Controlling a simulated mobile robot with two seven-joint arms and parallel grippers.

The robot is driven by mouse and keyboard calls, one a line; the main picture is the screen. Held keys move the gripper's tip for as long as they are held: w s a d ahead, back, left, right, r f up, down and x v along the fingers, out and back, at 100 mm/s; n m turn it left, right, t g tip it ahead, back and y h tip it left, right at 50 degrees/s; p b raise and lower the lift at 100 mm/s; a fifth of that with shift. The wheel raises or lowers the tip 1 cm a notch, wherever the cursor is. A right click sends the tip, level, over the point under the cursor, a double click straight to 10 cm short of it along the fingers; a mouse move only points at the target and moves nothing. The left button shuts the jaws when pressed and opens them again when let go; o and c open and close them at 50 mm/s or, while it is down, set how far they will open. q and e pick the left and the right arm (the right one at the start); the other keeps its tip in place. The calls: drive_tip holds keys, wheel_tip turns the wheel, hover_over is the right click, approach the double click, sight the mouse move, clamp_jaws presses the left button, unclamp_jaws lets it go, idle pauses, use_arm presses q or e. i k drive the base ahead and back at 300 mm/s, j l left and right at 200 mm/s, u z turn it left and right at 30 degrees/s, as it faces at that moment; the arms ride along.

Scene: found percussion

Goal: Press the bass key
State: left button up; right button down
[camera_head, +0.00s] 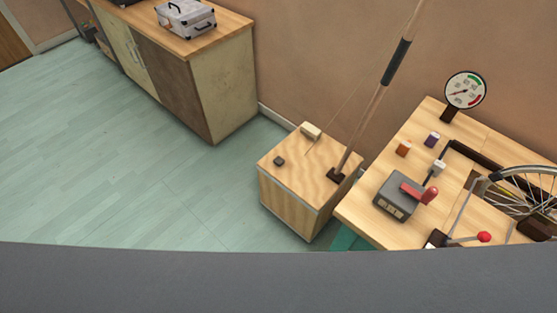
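A wooden box (291,203) stands on the floor right of the picture's middle. A small dark block (279,161) sits on the left part of its top; it may be the bass key, but I see no label. A cream block (311,131) sits at the top's back edge. A long pole (367,110) with a black grip (397,62) rises from a dark foot (336,175) on the box's right side. A thin string (345,103) runs from the box top up toward the pole. Neither of my grippers is in view.
A wooden table (366,225) at right holds a grey device with a red lever (398,195), orange and purple cylinders, a dial gauge (465,90), a red-knobbed lever and a spoked wheel (525,190). A cabinet (185,80) with a silver case stands back left. The left floor is clear.

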sight(278, 161)
drive_tip(key=i+j+z, duration=0.15)
drive_tip(key=j, duration=0.2)
drive_tip(key=i+j+z, duration=0.3)
drive_tip(key=j, duration=0.45)
drive_tip(key=i+j+z, duration=0.15)
drive_tip(key=j, duration=0.25)
drive_tip(key=i+j+z, duration=0.15)
drive_tip(key=j, duration=0.25)
drive_tip(key=i+j+z, duration=0.1)
drive_tip(key=j, duration=0.3)
drive_tip(key=i, duration=0.05)
